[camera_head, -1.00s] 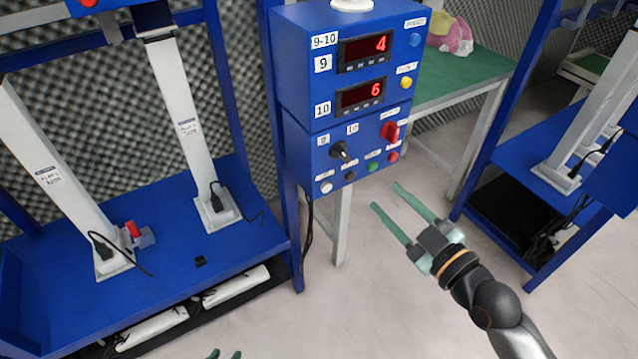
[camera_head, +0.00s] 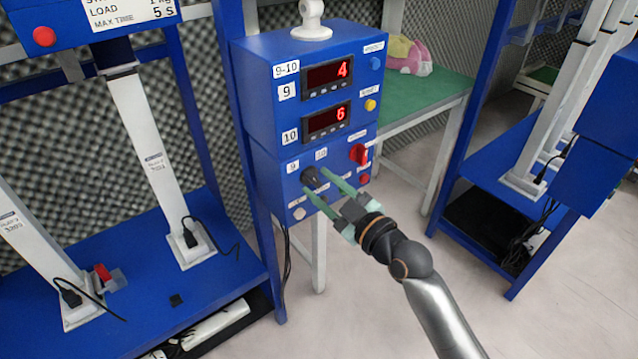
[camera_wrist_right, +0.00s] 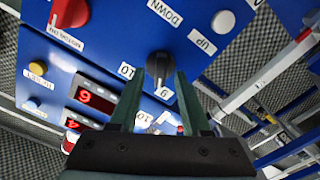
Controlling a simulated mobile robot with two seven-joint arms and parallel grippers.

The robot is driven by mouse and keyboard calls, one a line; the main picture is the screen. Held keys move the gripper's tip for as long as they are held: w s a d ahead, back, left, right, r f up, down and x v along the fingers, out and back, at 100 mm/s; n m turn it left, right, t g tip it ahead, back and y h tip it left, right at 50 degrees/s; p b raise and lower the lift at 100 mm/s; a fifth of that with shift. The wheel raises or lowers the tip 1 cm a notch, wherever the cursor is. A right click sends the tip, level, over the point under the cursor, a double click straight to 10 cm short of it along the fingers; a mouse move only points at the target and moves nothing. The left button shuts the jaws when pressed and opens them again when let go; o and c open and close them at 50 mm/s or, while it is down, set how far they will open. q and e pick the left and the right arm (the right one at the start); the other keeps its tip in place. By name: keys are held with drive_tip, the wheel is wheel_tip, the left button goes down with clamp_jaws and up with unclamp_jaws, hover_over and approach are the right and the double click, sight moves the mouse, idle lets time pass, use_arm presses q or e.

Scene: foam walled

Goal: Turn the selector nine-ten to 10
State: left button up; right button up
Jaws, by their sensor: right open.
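The blue control box (camera_head: 262,120) has a black selector knob (camera_head: 310,175) below labels "9" (camera_head: 292,167) and "10" (camera_head: 321,154). My right gripper (camera_head: 313,182) is open, its green fingertips on either side of the knob at the panel, partly hiding it. In the right wrist view the knob (camera_wrist_right: 158,65) sits between the two fingertips (camera_wrist_right: 158,76), with small gaps; its pointer appears to face the "9" label (camera_wrist_right: 164,92). I cannot tell whether the fingers touch it. My left gripper is not in view.
A red switch (camera_head: 359,154) is right of the knob, with push buttons below, partly behind my fingers. Displays read 4 (camera_head: 328,75) and 6 (camera_head: 326,122). A blue-framed rig (camera_head: 130,260) stands left and a green-topped table (camera_head: 425,98) behind.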

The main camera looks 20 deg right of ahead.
drive_tip(key=shift+w+a, duration=0.25)
drive_tip(key=shift+w, duration=0.3)
clamp_jaws()
